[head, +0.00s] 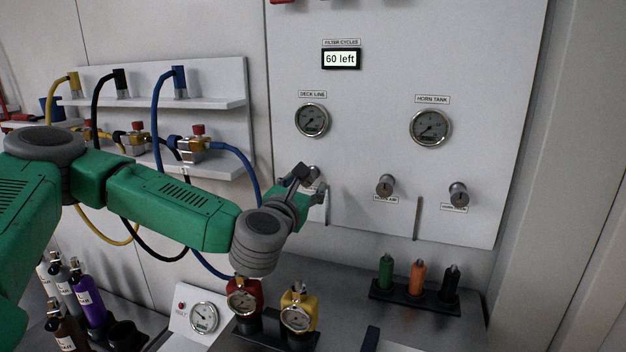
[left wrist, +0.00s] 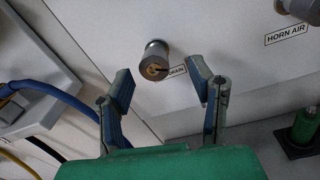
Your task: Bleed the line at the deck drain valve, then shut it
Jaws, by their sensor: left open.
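The deck drain valve is a round metal knob (left wrist: 155,62) on the white panel, below the deck line gauge (head: 311,120). A dark slot or mark shows on the knob's face. My left gripper (left wrist: 160,82) is open, with one finger to each side of the knob in that view and the knob beyond the tips. No contact shows. In the head view my left gripper (head: 303,180) largely hides the valve. My right gripper is not in view.
Two similar knobs, one (head: 385,185) labelled horn air and another (head: 459,193), stand to the right. Above are the horn tank gauge (head: 430,127) and a display (head: 341,59) reading 60 left.

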